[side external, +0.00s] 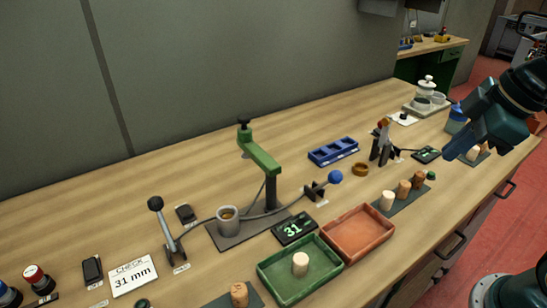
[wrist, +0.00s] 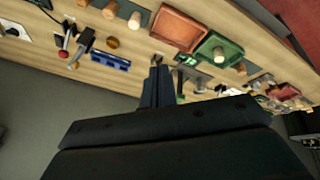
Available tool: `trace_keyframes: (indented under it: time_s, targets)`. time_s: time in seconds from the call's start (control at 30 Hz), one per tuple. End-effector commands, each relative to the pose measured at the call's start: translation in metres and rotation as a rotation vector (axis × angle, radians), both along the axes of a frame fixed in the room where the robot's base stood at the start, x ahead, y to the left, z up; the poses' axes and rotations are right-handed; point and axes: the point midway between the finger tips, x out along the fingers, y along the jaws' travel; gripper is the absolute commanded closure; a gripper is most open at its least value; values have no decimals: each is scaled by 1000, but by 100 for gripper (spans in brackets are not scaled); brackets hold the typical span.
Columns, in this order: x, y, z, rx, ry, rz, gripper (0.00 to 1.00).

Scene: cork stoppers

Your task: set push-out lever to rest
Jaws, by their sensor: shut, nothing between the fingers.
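Several levers stand on the bench, and I cannot tell which is the push-out lever. A lever with a black ball knob (side external: 156,204) stands at the left, tilted a little left. A lever with a blue ball knob (side external: 335,177) sits right of the green press (side external: 262,158). A small stand with a red-tipped lever (side external: 382,124) is further right; its red knob (wrist: 63,54) also shows in the wrist view. My gripper (side external: 449,154) is shut and empty at the right, above the bench and apart from every lever. Its fingers show in the wrist view (wrist: 156,64).
A green tray (side external: 270,270) holding one stopper and an empty terracotta tray (side external: 385,243) lie at the front. Corks stand on a dark mat (side external: 412,197). A blue rack (side external: 333,151) lies mid-bench. A cup (side external: 228,219) sits left of the press. The bench's back left is clear.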

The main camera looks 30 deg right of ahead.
Motion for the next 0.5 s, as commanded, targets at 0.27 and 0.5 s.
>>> trace_keyframes:
  time_s: [0.27,0.5]
  targets:
    - [25,-1,-5,-88,18,297,100]
    - [46,-3,-12,-153,22,558,100]
